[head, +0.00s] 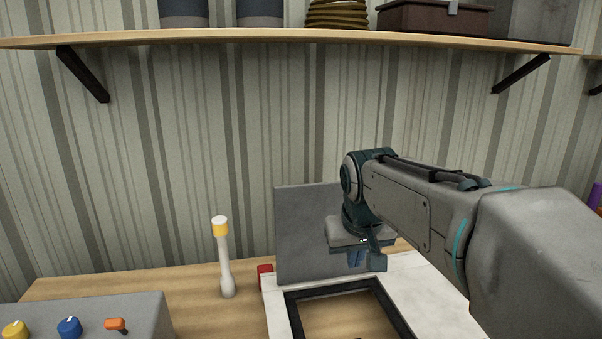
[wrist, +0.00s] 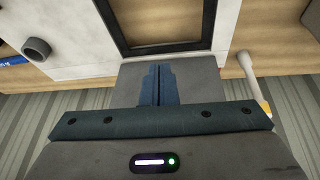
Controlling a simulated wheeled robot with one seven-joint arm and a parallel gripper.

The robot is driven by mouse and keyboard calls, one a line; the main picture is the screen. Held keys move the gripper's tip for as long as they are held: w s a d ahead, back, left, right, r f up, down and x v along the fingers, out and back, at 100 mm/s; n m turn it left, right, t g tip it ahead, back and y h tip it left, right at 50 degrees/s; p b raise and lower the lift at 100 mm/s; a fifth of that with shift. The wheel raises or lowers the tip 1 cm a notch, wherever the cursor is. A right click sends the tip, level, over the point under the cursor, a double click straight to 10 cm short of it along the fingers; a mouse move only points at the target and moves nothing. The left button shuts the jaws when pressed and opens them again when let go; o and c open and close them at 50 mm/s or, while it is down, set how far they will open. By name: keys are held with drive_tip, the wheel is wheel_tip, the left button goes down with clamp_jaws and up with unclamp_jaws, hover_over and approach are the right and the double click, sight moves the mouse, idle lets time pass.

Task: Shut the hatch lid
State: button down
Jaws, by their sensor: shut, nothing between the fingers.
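The hatch lid (head: 300,235) is a flat grey panel standing upright at the back of a white panel (head: 420,275). The white panel has a square opening with a black rim (head: 290,308), through which wood shows. My gripper (head: 356,260) is in front of the lid's right part, fingers pointing down, and hides part of it. In the wrist view my gripper's blue fingers (wrist: 156,70) are together and empty, with the grey lid (wrist: 202,78) behind them and the black rim (wrist: 165,49) beyond. Whether the fingers touch the lid cannot be told.
A white lever with a yellow band (head: 224,265) stands left of the lid. A red block (head: 265,276) sits at the panel's left corner. A grey control box (head: 130,305) is front left. A loaded shelf (head: 300,40) hangs above.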

drive_tip(key=w+a+r+t+p, duration=0.1)
drive_tip(key=w+a+r, duration=0.2)
drive_tip(key=w+r, duration=0.35)
drive_tip(key=w+a+r+n+y+p, duration=0.1)
drive_tip(key=w+a+r+p, duration=0.15)
drive_tip(key=w, duration=0.65)
drive_tip(key=w+a+r+t+p, duration=0.1)
drive_tip(key=w+a+r, duration=0.35)
drive_tip(key=w, duration=0.25)
drive_tip(key=w+d+p+x, duration=0.1)
drive_tip(key=p+x, duration=0.1)
drive_tip(key=x, duration=0.8)
drive_tip(key=shift+y, duration=0.3)
drive_tip(key=shift+s+d+r, duration=0.1)
drive_tip(key=shift+s, duration=2.15)
